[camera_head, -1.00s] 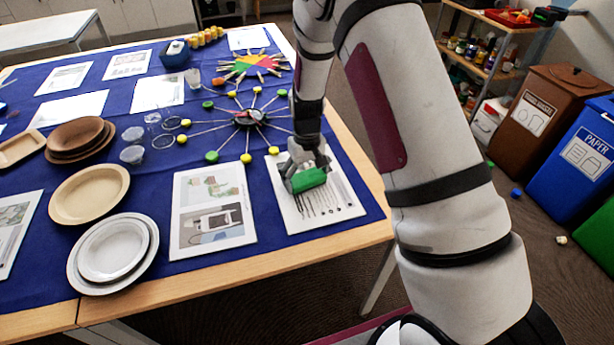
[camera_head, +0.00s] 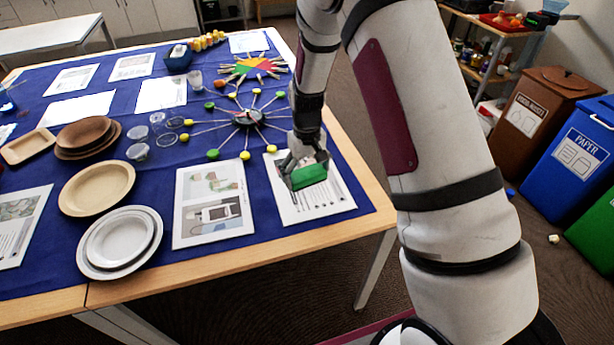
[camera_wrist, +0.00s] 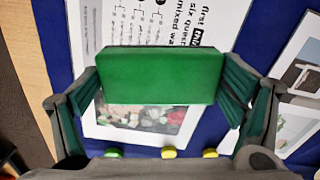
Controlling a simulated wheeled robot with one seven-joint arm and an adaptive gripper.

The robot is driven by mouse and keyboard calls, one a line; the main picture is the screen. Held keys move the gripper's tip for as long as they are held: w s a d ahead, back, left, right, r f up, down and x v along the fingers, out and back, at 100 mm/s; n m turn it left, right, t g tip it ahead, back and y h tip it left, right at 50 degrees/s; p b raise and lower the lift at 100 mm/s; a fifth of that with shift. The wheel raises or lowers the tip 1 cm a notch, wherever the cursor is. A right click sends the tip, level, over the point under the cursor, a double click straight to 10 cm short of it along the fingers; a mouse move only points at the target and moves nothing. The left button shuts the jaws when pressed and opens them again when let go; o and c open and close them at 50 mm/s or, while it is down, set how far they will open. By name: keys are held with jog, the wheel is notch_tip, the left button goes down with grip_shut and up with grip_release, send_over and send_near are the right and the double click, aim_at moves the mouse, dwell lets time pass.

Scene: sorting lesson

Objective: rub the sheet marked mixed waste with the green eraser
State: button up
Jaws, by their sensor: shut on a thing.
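My gripper (camera_head: 306,172) is shut on the green eraser (camera_head: 309,177), a block with a broad face turned to the wrist camera (camera_wrist: 157,76). A finger grips each short end. The eraser is over the white sheet (camera_head: 340,198) at the table's right front corner. In the wrist view the sheet (camera_wrist: 115,25) shows large print reading in part "mixed wa", lines of smaller text, and a photo of waste partly covered by the eraser. I cannot tell whether the eraser touches the sheet.
Another picture sheet (camera_head: 213,238) lies just left of it. Plates (camera_head: 125,270) stand further left on the blue cloth. A spoked wheel with yellow and green knobs (camera_head: 246,118) lies behind. Bins (camera_head: 577,160) stand on the floor at right.

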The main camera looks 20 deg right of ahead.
jog(key=shift+r+p, duration=0.8)
jog(key=shift+r, duration=0.95)
